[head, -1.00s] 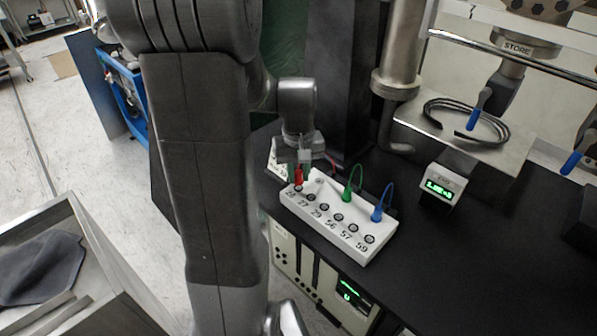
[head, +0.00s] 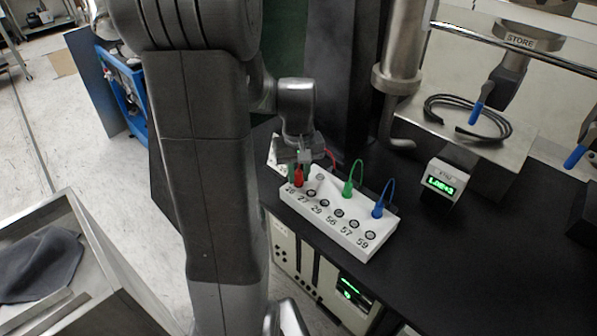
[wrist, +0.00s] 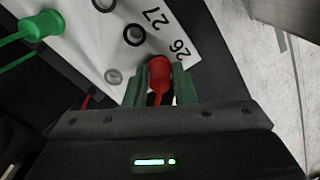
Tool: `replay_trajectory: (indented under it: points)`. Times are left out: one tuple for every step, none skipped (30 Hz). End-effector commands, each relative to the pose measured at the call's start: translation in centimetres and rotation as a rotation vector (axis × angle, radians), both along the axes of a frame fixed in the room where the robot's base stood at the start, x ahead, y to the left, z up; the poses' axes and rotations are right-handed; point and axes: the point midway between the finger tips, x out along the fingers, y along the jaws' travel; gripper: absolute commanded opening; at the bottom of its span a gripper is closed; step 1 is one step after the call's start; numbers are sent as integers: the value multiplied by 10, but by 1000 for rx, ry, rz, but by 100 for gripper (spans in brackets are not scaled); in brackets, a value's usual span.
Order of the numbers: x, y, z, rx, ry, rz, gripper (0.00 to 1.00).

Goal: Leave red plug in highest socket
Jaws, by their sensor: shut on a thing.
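A white socket block (head: 318,190) stands on the black bench, with a front row of sockets numbered 26, 27, 29, 56, 57 and 59 from left to right. Socket 59 (head: 370,235) is at the right end and empty. My gripper (wrist: 159,88) is shut on the red plug (wrist: 159,70). The red plug also shows in the head view (head: 298,179), upright at the 26 end. It hides socket 26, and I cannot tell whether it is fully seated. Socket 27 (wrist: 134,35) beside it is empty.
A green plug (head: 348,189) and a blue plug (head: 378,210) with looped leads stand at the block's back edge. A small display box (head: 442,183) sits to the right. A metal pipe (head: 397,75) rises behind. A coiled black cable (head: 465,115) lies on a raised shelf.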

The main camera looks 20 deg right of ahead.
Motion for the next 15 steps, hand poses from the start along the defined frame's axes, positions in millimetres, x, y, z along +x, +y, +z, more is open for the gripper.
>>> replay_trajectory:
  points:
    - [0,0,-1,0,0,0,0]
    - [0,0,-2,0,0,0,0]
    - [0,0,-3,0,0,0,0]
    - [0,0,-3,0,0,0,0]
    - [0,0,-3,0,0,0,0]
    - [0,0,-4,0,0,0,0]
    - [0,0,-4,0,0,0,0]
    - [0,0,-5,0,0,0,0]
    - [0,0,-5,0,0,0,0]
    - [0,0,-6,0,0,0,0]
    - [0,0,-6,0,0,0,0]
    - [0,0,-6,0,-1,0,27]
    - [0,0,-5,0,-1,0,33]
    - [0,0,-5,0,-1,0,39]
    - [0,0,-5,0,-1,0,47]
